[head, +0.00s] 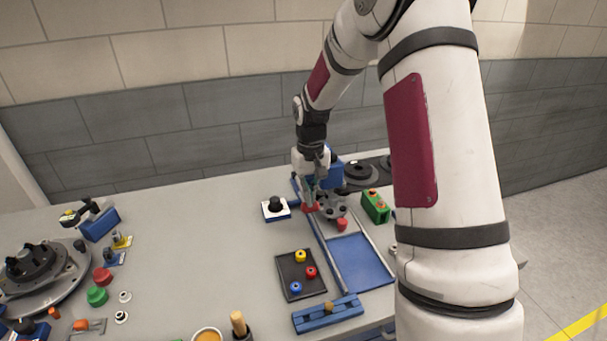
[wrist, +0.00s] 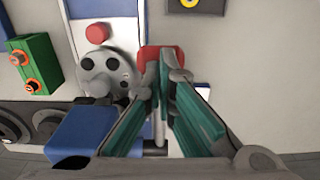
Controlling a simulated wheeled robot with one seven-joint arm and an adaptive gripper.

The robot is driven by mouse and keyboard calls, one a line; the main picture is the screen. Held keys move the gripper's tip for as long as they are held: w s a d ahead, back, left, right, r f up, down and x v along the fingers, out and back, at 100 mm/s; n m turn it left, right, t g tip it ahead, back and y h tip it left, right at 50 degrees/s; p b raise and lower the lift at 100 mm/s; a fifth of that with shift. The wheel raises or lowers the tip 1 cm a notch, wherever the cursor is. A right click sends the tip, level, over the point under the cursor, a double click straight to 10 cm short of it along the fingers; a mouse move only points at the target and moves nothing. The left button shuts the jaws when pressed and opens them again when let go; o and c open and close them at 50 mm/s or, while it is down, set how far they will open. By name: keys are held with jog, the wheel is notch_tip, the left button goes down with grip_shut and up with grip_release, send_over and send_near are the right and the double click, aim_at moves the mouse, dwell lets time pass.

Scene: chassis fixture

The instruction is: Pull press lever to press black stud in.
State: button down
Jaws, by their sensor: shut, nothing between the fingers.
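My gripper (head: 310,197) reaches down at the blue fixture; in the wrist view its green fingers (wrist: 165,76) are shut with nothing between them. A red block (head: 311,208), possibly the lever's grip, lies right at the fingertips; it also shows in the wrist view (wrist: 153,52). Whether the fingers touch it I cannot tell. Beside it is a grey round part (head: 334,210) with several black round spots, also in the wrist view (wrist: 92,74). Which one is the black stud is unclear.
A black knob on a white-and-blue base (head: 275,207) stands left of the gripper. A green block (head: 376,206) with red knobs stands right. A dark tray (head: 288,263) with coloured pieces and a blue rail (head: 328,315) lie in front. The table's middle left is clear.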

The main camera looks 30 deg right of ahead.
jog(key=shift+r+p, duration=0.35)
jog(key=shift+r, duration=1.45)
notch_tip(320, 180, up, 8)
jog(key=w, duration=0.1)
jog(key=shift+w+d, duration=0.1)
